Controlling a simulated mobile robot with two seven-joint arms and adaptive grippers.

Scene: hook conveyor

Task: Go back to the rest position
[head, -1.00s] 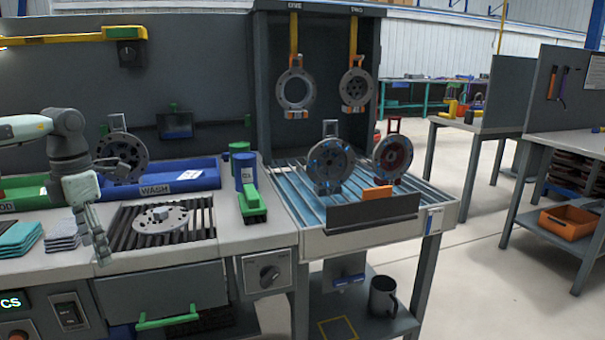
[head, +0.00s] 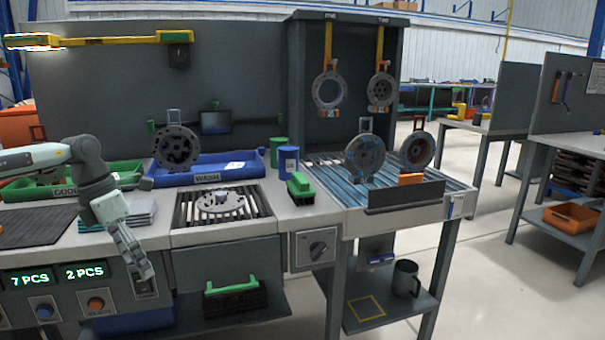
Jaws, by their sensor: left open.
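My left gripper (head: 134,259) hangs over the front edge of the bench at the left, pointing down, open and empty. It is left of the black slatted grate and touches nothing that I can see. A grey flange disc (head: 221,202) lies flat on the grate (head: 188,212). My right gripper does not show.
A blue WASH tray (head: 241,163) and green GOOD tray (head: 128,172) stand behind. Blue can (head: 288,160) and green brush (head: 300,188) sit right of the grate. Two discs stand on the slatted conveyor (head: 330,180); two hang on hooks.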

